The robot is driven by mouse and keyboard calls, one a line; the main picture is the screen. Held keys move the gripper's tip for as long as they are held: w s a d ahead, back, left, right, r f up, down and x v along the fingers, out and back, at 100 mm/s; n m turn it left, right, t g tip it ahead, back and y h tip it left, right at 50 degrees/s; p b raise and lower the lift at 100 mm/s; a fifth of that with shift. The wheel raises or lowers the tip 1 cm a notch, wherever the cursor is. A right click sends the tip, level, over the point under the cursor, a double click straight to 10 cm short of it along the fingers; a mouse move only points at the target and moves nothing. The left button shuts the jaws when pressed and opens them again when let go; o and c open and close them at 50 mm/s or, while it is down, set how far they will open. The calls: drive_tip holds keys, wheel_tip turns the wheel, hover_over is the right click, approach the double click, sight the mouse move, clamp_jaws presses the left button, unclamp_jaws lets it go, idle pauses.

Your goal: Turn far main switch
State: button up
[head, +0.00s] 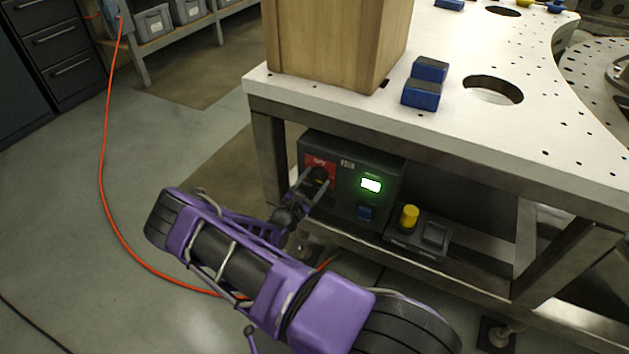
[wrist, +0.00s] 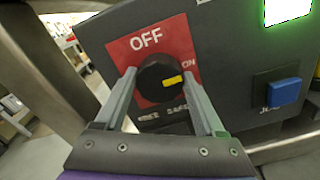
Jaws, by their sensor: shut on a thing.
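The main switch is a round black knob (wrist: 158,78) on a red plate (wrist: 178,38) marked OFF at the top and ON at the right. Its yellow mark points right, slightly below the ON lettering. My gripper (wrist: 160,80) is shut on the knob, one finger at each side. In the head view my gripper (head: 317,180) reaches the dark control box (head: 345,205) under the table, and the red plate (head: 318,163) shows above the fingers. The knob is mostly hidden there.
A lit green display (head: 370,185) and blue button (head: 365,213) are on the same box. A smaller box with a yellow knob (head: 409,217) stands to its right. The white tabletop (head: 450,130) overhangs them; a metal table leg (wrist: 45,60) is close at left.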

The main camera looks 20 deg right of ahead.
drive_tip(key=n, duration=0.8)
drive_tip(key=shift+w+n, duration=0.1)
drive_tip(key=shift+n, duration=0.3)
drive_tip(key=n+b, duration=0.1)
drive_tip(key=n, duration=0.3)
drive_tip(key=shift+a+f+n, duration=0.1)
drive_tip(key=shift+n, duration=0.2)
drive_tip(key=n, duration=0.4)
drive_tip(key=shift+n, duration=0.3)
drive_tip(key=o, duration=1.3)
drive_tip(key=shift+o, duration=0.2)
drive_tip(key=shift+a, duration=0.1)
